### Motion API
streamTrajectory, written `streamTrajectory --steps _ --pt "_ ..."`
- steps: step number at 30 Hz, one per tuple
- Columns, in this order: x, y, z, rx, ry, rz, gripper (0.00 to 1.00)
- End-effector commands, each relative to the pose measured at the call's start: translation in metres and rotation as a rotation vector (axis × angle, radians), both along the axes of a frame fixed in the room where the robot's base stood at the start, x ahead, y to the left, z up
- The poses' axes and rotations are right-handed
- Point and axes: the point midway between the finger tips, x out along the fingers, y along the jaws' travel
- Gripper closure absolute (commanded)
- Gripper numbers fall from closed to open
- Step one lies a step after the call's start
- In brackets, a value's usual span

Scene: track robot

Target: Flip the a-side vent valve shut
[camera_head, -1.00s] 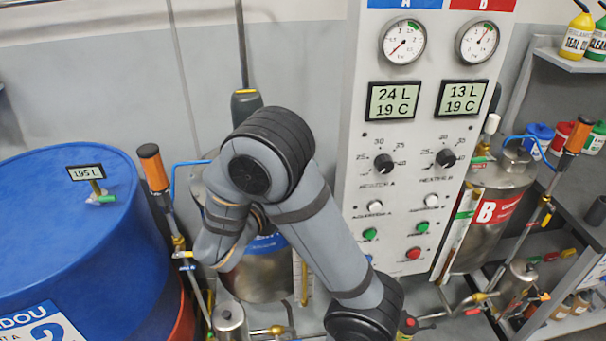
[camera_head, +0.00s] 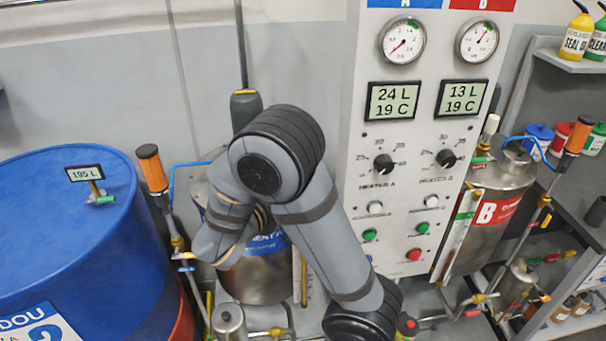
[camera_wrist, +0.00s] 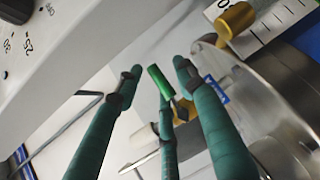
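In the wrist view a small green lever (camera_wrist: 160,82), which looks like a vent valve handle, lies between the tips of my gripper (camera_wrist: 156,76). The dark green fingers are spread apart around it. I cannot tell whether any finger touches the lever. In the head view my arm hides my gripper and the top of the A tank (camera_head: 262,278), so the A-side vent valve does not show there. The tank's steel body and blue label show below my arm.
The control panel (camera_head: 345,190) stands just right of my arm, and the blue drum (camera_head: 75,240) is at left. An orange-handled pipe (camera_head: 152,168) rises between drum and tank.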

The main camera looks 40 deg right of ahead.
Motion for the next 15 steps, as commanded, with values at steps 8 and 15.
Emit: streamTrajectory --steps 8,15 --pt "-0.005 0.021 0.004 0.001 -0.001 0.006 0.62" --pt "-0.022 0.069 0.012 0.000 -0.001 0.008 0.62"
